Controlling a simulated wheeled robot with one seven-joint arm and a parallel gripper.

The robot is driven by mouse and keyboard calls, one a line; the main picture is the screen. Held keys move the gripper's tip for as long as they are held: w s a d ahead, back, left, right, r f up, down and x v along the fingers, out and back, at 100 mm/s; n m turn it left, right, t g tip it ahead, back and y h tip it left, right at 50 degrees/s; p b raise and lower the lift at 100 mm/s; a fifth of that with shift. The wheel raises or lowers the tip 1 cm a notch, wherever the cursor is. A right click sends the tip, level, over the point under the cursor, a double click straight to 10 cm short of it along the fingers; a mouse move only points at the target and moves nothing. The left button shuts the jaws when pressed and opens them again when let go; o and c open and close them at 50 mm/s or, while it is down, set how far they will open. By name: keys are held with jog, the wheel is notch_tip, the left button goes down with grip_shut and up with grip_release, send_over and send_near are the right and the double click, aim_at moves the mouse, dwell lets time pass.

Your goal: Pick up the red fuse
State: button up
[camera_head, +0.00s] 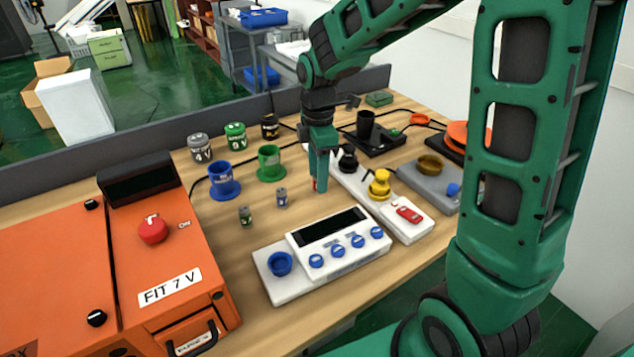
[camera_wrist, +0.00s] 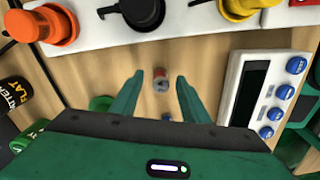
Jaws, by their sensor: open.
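The red fuse (camera_wrist: 161,80) is a small cylinder with a red band and a grey end, standing on the wooden table. In the head view my gripper (camera_head: 319,186) points down over the table, and only a sliver of the red fuse (camera_head: 315,184) shows beside the finger. My gripper is open and holds nothing.
A white device with blue knobs (camera_head: 325,245) is in front. A white strip with black and yellow knobs (camera_head: 362,186) is close to the right. Blue (camera_head: 224,182) and green (camera_head: 270,165) holders stand left.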

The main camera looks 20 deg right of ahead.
jog(key=shift+f, duration=0.65)
grip_shut()
jog(key=shift+r, duration=0.55)
notch_tip(320, 180, up, 3)
jog(key=shift+f, duration=0.15)
jog(key=s+a+r, duration=0.5)
jog(key=a+r, duration=0.2)
jog(key=a, duration=0.3)
jog(key=shift+s+a, duration=0.15)
jog(key=shift+a, duration=0.05)
jog(key=shift+r, duration=0.1)
